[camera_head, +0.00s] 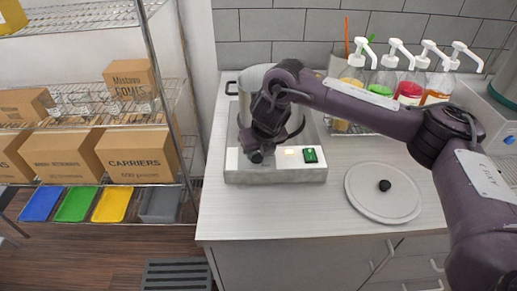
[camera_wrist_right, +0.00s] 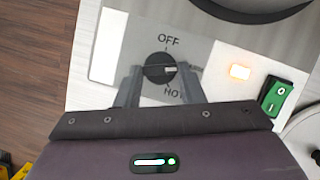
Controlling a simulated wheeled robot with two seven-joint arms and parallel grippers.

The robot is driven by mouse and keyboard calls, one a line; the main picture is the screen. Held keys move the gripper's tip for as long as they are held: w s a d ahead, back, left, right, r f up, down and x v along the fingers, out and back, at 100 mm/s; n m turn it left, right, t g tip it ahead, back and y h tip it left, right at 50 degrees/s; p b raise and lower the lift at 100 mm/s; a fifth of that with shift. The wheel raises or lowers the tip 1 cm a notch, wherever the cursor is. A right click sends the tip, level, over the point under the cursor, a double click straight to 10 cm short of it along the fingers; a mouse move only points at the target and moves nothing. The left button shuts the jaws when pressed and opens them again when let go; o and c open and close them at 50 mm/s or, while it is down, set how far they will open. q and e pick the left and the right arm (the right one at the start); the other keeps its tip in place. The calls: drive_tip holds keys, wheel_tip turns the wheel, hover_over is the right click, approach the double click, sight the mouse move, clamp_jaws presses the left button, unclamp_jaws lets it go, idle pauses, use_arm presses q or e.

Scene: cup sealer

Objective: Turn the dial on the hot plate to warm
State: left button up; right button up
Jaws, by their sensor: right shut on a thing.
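The hot plate (camera_head: 235,176) is a pale box on the counter with a large metal pot (camera_head: 255,76) on it. Its dial (camera_wrist_right: 157,68) is a black round knob on a grey panel, with "OFF" printed above and "HOT", partly covered, below. The dial's white mark points to the right, between these labels; no "warm" label is readable. My right gripper (camera_wrist_right: 158,86) has its two fingers on either side of the dial and is shut on it. In the head view my right gripper (camera_head: 257,153) is over the panel's left part and hides the dial. My left gripper is not in view.
An amber light (camera_wrist_right: 240,71) glows beside a green rocker switch (camera_wrist_right: 276,97) right of the dial. A round lid (camera_head: 383,205) lies on the counter at the right. Pump bottles (camera_head: 410,90) stand behind. A shelf with boxes (camera_head: 140,155) is at the left.

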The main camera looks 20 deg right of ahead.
drive_tip(key=shift+r, duration=0.1)
idle(0.3)
drive_tip(key=o, duration=1)
drive_tip(key=shift+r, duration=0.1)
drive_tip(key=v, duration=0.7)
drive_tip(key=shift+r, duration=0.15)
drive_tip(key=shift+s, duration=0.15)
